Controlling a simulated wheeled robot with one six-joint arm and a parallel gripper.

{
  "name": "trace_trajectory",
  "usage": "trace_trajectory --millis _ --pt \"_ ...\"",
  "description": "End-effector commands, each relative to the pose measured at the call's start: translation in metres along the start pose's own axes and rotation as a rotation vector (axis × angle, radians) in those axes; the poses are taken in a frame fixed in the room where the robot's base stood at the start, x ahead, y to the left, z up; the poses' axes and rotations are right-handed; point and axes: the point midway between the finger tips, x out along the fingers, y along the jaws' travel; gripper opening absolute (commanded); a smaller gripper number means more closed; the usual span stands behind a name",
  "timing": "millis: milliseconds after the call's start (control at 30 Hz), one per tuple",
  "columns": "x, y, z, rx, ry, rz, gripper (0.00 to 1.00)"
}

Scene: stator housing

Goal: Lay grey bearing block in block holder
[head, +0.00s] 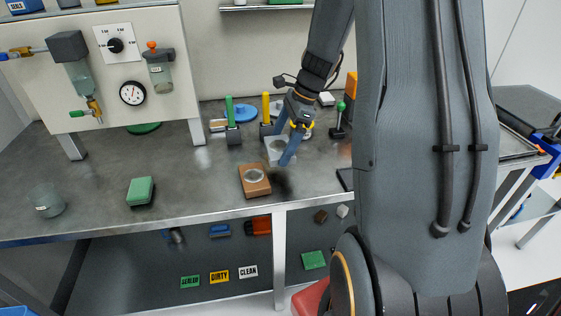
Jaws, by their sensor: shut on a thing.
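The grey bearing block (274,147) is a light grey piece above the worktop, right of centre. My gripper (281,150), with blue fingers, reaches down from the upper right and is shut on it. A finger covers the block's right part. A brown block (254,188) with a round pale recess in its top lies on the bench just in front and to the left of the gripper. I cannot tell if it is the block holder; no other holder shows clearly. A dark shadow lies on the bench below the gripper.
Green-handled (231,112) and yellow-handled (266,108) tools stand behind the gripper. A green-knobbed lever (339,121) stands to the right. A green-and-black sponge-like block (140,190) and a glass (46,200) are on the left. The worktop (190,185) between is clear.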

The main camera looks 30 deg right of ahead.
Motion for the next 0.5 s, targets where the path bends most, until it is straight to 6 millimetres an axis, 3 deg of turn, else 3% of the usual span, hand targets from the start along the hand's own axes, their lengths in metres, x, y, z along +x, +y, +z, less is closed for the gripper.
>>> trace_trajectory --millis 500 --pt "0.048 0.001 -0.019 0.000 0.000 0.003 0.57"
